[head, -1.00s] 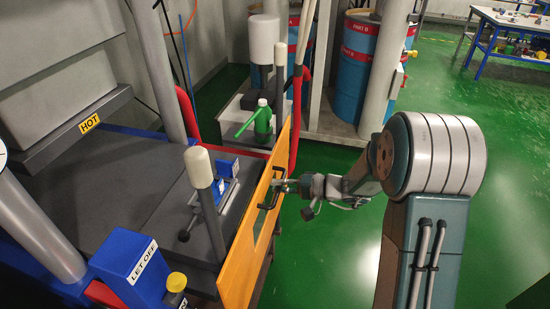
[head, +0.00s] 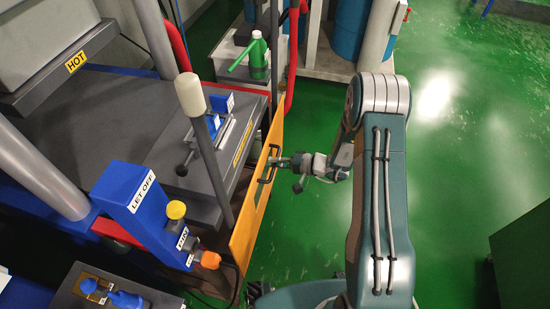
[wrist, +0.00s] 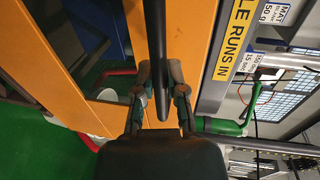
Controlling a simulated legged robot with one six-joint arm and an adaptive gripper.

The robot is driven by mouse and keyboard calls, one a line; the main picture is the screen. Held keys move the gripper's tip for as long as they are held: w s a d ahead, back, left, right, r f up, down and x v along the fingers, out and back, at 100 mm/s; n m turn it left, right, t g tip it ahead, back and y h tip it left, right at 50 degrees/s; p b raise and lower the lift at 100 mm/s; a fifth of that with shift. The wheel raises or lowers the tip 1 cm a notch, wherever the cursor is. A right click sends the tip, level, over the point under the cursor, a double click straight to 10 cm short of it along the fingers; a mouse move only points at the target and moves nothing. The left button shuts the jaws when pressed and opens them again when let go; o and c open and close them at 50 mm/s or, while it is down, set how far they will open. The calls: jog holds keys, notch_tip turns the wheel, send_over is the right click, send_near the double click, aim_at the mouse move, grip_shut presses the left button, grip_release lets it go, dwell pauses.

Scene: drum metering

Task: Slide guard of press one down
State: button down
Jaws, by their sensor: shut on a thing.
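The guard of the press is an orange panel (head: 248,232) with a window in it, upright along the right side of the press bed (head: 130,120) in the head view. A black bar handle (head: 265,179) stands out from its outer face. My gripper (head: 274,161) reaches it from the right and is shut on the handle. In the wrist view the fingers (wrist: 160,82) close on both sides of the dark handle bar (wrist: 155,30), in front of the orange guard (wrist: 183,35). The handle's far end is partly hidden by my gripper.
A grey post with a white cap (head: 190,95) stands just inside the guard. A blue LET OFF box (head: 130,200) and an orange knob (head: 208,260) are near its front end. A green can (head: 258,60) stands behind. Green floor (head: 440,150) is open to the right.

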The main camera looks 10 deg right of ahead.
jog(key=shift+s+f, duration=0.2)
jog(key=shift+f, duration=0.25)
jog(key=c, duration=0.7)
grip_release()
jog(key=shift+w, duration=0.15)
jog(key=shift+d+r, duration=0.1)
jog(key=shift+d+r, duration=0.1)
jog(key=shift+d, duration=0.2)
jog(key=v, duration=1.1)
